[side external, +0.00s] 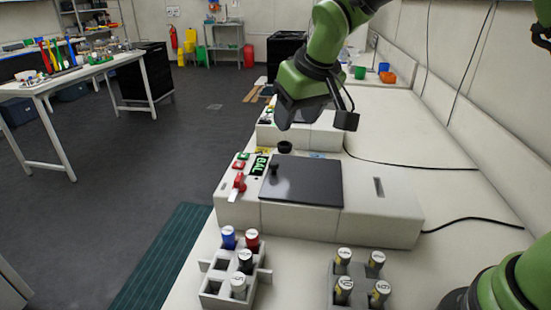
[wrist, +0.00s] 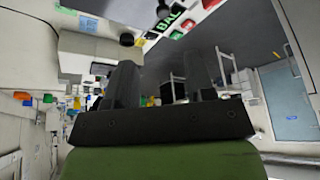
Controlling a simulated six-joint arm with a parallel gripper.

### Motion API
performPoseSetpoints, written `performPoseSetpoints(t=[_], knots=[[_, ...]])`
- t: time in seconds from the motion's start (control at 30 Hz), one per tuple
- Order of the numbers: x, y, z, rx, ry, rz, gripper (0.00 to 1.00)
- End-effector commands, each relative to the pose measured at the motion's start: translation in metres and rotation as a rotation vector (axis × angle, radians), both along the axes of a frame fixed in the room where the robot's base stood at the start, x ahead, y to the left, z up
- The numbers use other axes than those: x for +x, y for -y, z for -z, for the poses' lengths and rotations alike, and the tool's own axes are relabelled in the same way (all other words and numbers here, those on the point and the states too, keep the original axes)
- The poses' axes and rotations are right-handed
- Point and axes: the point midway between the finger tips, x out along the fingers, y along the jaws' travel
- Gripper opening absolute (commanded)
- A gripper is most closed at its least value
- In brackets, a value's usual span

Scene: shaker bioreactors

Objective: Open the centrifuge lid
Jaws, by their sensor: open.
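The centrifuge (side external: 385,213) is a white box on the bench in the side view. Its dark grey lid (side external: 305,183) lies flat and looks closed, with a small black knob (side external: 274,164) near its far left corner. A green display (side external: 259,165) reads "BAL" beside red and green buttons and a red lever (side external: 238,184). The display also shows at the top of the wrist view (wrist: 167,20). My gripper (side external: 284,122) is above and beyond the lid, apart from it. In the wrist view its two dark fingers (wrist: 163,75) stand apart with nothing between them.
A second similar device (side external: 333,140) stands behind the centrifuge, partly hidden by my gripper. In front are a rack (side external: 212,286) with blue, red, black and white capped tubes and another rack (side external: 361,299) with several tubes. Black cables lie along the bench at right.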

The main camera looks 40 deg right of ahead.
Motion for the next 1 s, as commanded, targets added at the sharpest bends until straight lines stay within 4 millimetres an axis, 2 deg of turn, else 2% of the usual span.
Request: performPoseSetpoints(t=[0.03, 0.1, 0.37, 0.7, 0.87, 1.0], knots=[[0.007, -0.003, 0.011, -0.01, -0.009, -0.011, 0.5], [0.013, -0.006, 0.019, -0.02, -0.013, -0.022, 0.5], [0.024, -0.007, 0.045, -0.027, -0.02, -0.03, 0.5], [0.047, -0.007, 0.101, -0.026, -0.019, -0.028, 0.5], [0.053, -0.007, 0.114, -0.026, -0.017, -0.029, 0.5], [0.055, -0.007, 0.116, -0.025, -0.015, -0.029, 0.5]])
